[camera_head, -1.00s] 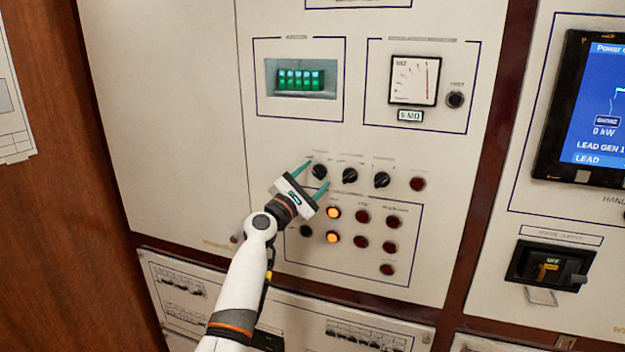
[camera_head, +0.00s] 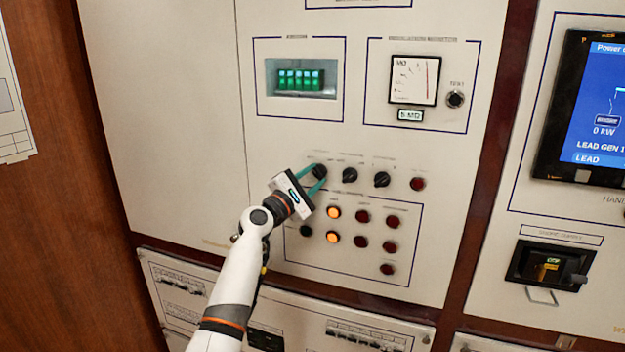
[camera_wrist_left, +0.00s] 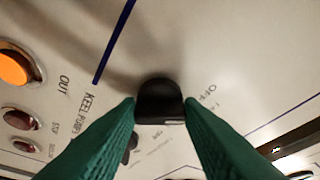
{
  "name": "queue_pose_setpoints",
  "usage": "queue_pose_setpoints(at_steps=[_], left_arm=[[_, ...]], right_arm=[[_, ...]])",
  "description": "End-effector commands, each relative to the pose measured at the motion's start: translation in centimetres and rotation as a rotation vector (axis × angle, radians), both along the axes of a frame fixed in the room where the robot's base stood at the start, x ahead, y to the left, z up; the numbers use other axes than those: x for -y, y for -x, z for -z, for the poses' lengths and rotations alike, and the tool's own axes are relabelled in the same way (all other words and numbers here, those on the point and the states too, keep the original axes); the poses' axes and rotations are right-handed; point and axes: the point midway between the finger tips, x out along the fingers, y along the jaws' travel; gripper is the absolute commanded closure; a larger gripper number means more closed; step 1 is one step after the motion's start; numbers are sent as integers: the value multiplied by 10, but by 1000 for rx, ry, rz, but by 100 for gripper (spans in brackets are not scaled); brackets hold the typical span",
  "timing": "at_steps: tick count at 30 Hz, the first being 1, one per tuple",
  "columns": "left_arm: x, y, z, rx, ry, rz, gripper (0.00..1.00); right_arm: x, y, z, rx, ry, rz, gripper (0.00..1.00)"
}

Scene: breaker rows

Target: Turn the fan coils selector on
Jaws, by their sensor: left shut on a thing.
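Three black selector knobs sit in a row on the cream panel, and the leftmost knob (camera_head: 319,172) is between the green fingers of my left gripper (camera_head: 315,178). In the left wrist view the knob (camera_wrist_left: 159,100) stands between the fingertips of the gripper (camera_wrist_left: 160,108), which touch it from both sides. "OFF" is printed beside it. The name label above the knob is too small to read, so I cannot tell from it which selector is the fan coils one. My right gripper is not in view.
The middle knob (camera_head: 349,175) and right knob (camera_head: 381,180) are close by, with a dark red lamp (camera_head: 417,184) beyond. Below are two lit orange lamps (camera_head: 333,213) and several dark red ones. A dial meter (camera_head: 414,80) is above. The panel's left part is bare.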

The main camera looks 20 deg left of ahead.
Motion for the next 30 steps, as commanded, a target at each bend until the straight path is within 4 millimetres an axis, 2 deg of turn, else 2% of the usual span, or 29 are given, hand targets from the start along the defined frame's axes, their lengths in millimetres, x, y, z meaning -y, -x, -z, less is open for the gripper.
queue_pose_setpoints(at_steps=[14, 30], left_arm=[[-2, 0, -4, 10, -444, 0, 89], [-1, 0, -11, 24, -957, 1, 89]], right_arm=[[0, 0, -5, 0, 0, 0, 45], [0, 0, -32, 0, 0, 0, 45]])
